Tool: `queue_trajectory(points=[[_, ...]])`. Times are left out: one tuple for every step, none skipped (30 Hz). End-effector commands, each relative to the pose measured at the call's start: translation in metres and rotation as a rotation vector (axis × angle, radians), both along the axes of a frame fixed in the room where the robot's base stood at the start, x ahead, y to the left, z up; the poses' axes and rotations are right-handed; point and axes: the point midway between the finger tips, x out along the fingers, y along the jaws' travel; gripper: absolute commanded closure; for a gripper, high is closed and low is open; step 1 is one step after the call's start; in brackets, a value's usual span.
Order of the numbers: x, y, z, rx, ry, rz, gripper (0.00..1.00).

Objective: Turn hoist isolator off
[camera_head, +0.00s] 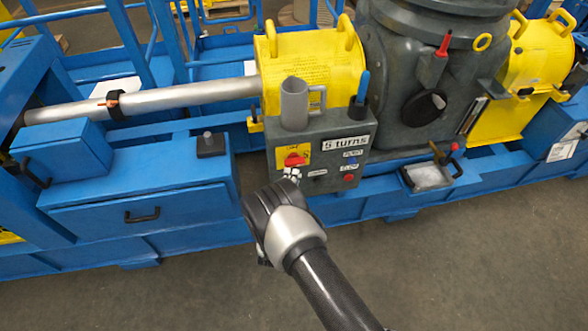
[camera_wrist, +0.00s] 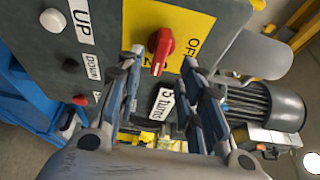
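The hoist isolator is a red rotary knob on a yellow plate, on a grey control box (camera_head: 330,138). The knob (camera_head: 294,160) shows in the head view just above my gripper (camera_head: 290,176). In the wrist view the knob (camera_wrist: 161,49) has its handle pointing down the picture, and the word OFF is on the plate (camera_wrist: 192,24) to its right. My gripper (camera_wrist: 162,60) is open, with one finger on each side of the knob's handle in the picture. No contact shows, and I cannot tell the remaining depth gap.
White and red buttons with UP and DOWN labels (camera_wrist: 82,20) sit beside the isolator. A "5 turns" sign (camera_head: 346,144) is on the same box. A grey cup-like holder (camera_head: 294,104) and a blue-handled tool (camera_head: 362,88) rise above it. Open floor lies in front.

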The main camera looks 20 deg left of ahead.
Motion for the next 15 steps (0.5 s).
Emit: queue_trajectory(points=[[0.012,0.000,-0.002,0.001,-0.002,-0.003,0.65],[0.018,0.002,-0.002,0.002,-0.003,-0.003,0.65],[0.025,0.003,-0.002,0.002,-0.001,-0.003,0.65],[0.030,0.004,-0.002,0.001,-0.002,-0.002,0.65],[0.035,0.004,-0.002,0.001,-0.002,-0.002,0.65],[0.041,0.005,-0.002,0.001,-0.001,-0.002,0.65],[0.045,0.006,-0.002,0.001,-0.001,-0.002,0.65],[0.049,0.007,-0.002,0.000,-0.001,-0.001,0.65],[0.053,0.008,-0.002,0.000,0.000,-0.001,0.65],[0.055,0.008,-0.001,0.000,0.000,-0.001,0.65],[0.057,0.009,-0.001,0.000,0.000,0.000,0.65],[0.059,0.009,-0.001,0.000,0.000,0.000,0.65],[0.061,0.010,-0.001,0.000,0.000,0.000,0.65],[0.062,0.010,0.000,0.000,0.000,0.000,0.65],[0.063,0.010,0.000,-0.001,0.001,0.000,0.65]])
